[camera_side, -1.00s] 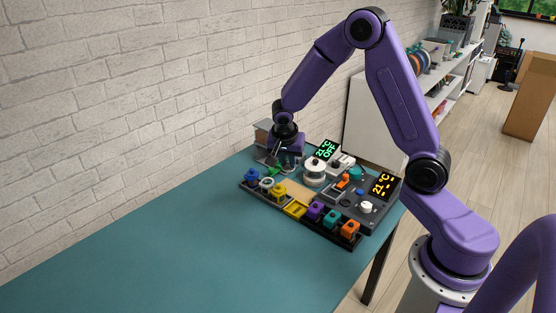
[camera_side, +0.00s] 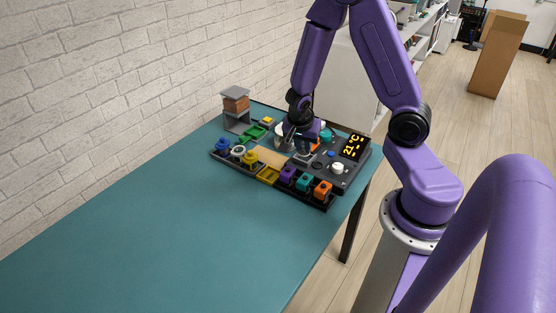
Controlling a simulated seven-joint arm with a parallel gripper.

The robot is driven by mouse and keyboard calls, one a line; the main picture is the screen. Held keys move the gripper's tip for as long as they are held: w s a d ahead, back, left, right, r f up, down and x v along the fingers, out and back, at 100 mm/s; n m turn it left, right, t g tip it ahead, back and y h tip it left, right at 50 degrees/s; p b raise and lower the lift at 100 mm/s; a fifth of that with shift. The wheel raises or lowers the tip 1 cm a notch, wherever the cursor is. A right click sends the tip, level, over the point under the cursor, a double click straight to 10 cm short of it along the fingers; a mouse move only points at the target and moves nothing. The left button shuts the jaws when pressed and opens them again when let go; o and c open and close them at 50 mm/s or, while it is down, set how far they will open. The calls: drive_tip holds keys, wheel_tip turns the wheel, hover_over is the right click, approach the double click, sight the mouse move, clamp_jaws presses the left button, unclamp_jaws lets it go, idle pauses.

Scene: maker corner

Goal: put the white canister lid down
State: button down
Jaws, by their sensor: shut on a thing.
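My gripper (camera_side: 297,144) points down over the back middle of the board on the teal table. It is shut on the white canister lid, of which little can be made out behind the fingers. A white rounded edge (camera_side: 280,129) shows just left of my gripper; I cannot tell whether it is the lid or the canister. My wrist and fingers hide most of that spot, including any gap between lid and canister.
A grey stand with a brown block (camera_side: 235,103) is at the back left. The table's left part (camera_side: 130,235) is clear.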

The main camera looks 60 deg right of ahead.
drive_tip(key=w+d+f, duration=0.1)
drive_tip(key=w, duration=0.1)
drive_tip(key=w+d+f, duration=0.1)
drive_tip(key=w, duration=0.2)
drive_tip(key=w+d+f, duration=0.1)
drive_tip(key=w+f, duration=0.1)
drive_tip(key=w, duration=0.1)
drive_tip(key=shift+d, duration=0.1)
hover_over(279, 161)
drive_tip(key=a, duration=0.2)
drive_tip(key=f, duration=0.5)
drive_tip(key=shift+s+d, duration=0.25)
drive_tip(key=shift+s, duration=0.1)
drive_tip(key=shift+w+f, duration=0.15)
drive_tip(key=shift+f, duration=0.2)
drive_tip(key=shift+d+f, duration=0.1)
drive_tip(key=shift+f, duration=1.4)
drive_tip(key=shift+f, duration=0.1)
drive_tip(key=c, duration=1.3)
unclamp_jaws()
drive_tip(key=shift+c, duration=0.2)
